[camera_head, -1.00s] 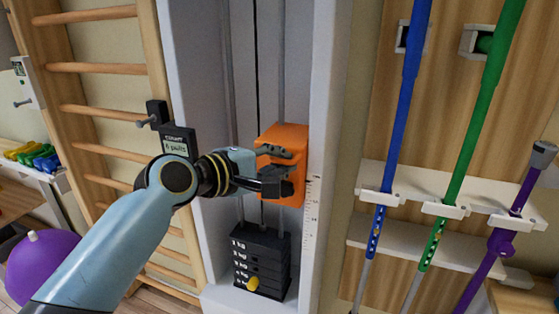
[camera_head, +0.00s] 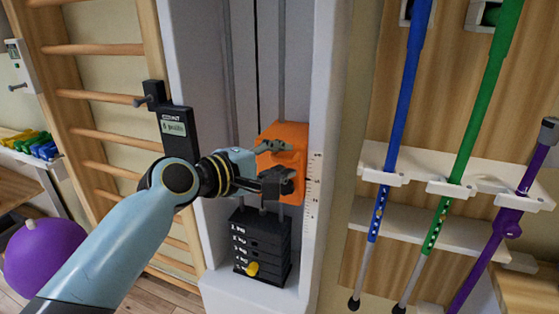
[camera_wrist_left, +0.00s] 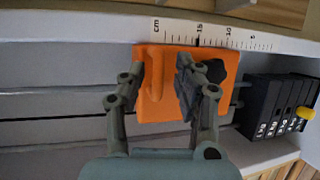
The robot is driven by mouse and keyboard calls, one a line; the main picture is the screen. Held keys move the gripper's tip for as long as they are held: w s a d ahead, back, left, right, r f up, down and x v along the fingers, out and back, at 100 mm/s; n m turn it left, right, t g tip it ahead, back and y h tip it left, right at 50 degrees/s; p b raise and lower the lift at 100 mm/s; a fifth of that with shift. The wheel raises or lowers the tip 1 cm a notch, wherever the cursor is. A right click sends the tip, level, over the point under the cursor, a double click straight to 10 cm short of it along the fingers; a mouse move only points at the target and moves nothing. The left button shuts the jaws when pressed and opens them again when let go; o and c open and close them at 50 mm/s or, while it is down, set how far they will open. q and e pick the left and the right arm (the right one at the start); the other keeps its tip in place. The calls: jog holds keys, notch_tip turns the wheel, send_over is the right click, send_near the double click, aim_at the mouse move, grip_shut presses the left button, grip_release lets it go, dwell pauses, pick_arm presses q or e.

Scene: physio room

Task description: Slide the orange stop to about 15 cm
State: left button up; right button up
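The orange stop (camera_head: 291,136) sits on vertical rods in the white column, just above the black weight stack (camera_head: 262,238). In the left wrist view the stop (camera_wrist_left: 170,107) has a raised ridge and a dark knob (camera_wrist_left: 216,71). A cm scale (camera_head: 312,185) runs alongside; in the left wrist view its 15 mark (camera_wrist_left: 198,34) lies beside the stop's body. My left gripper (camera_head: 274,164) is at the stop, fingers apart with the ridge between them. The upper finger is at or very near the ridge; contact is unclear. The lower finger stands clear of it. My right gripper is not in view.
A small display box (camera_head: 174,128) is at the column's left edge, before wooden wall bars (camera_head: 100,94). Blue (camera_head: 397,110), green (camera_head: 482,100) and purple (camera_head: 500,235) poles hang in a rack at right. A purple ball (camera_head: 45,255) is at lower left.

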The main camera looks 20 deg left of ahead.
pick_arm(q)
jog(key=shift+s, duration=0.1)
jog(key=v, duration=1.2)
